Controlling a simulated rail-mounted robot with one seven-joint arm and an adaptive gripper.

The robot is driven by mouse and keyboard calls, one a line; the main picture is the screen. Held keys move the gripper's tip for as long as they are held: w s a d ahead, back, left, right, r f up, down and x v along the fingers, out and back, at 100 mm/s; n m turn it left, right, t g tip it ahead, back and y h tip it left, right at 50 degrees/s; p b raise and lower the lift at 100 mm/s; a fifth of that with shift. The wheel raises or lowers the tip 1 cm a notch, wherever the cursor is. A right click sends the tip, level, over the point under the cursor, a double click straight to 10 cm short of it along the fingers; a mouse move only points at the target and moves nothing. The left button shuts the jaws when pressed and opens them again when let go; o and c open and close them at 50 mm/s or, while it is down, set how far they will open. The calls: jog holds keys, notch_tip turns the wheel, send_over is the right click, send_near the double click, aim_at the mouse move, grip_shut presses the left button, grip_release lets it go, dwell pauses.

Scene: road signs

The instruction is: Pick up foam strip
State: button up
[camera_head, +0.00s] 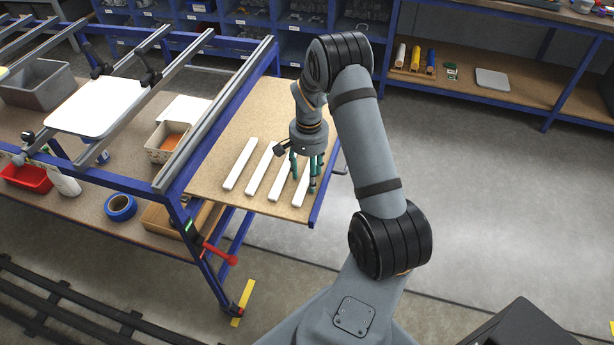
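Several white foam strips lie side by side on a brown board: a left one (240,164), one beside it (260,171), one further right (281,177), and the rightmost (301,188). My gripper (305,178) points down over the rightmost strip, its teal fingers apart on either side of it. The fingers and wrist hide that strip's far part. I cannot tell whether the fingers touch the strip or the board.
The board (268,98) is clear behind the strips. Blue-framed rails with a white sign plate (95,107) stand to the left. A box (163,146), blue tape roll (120,207) and red bin (28,177) sit on the lower shelf. Shelving lines the back.

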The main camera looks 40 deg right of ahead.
jog(key=c, duration=0.6)
jog(key=shift+c, duration=0.7)
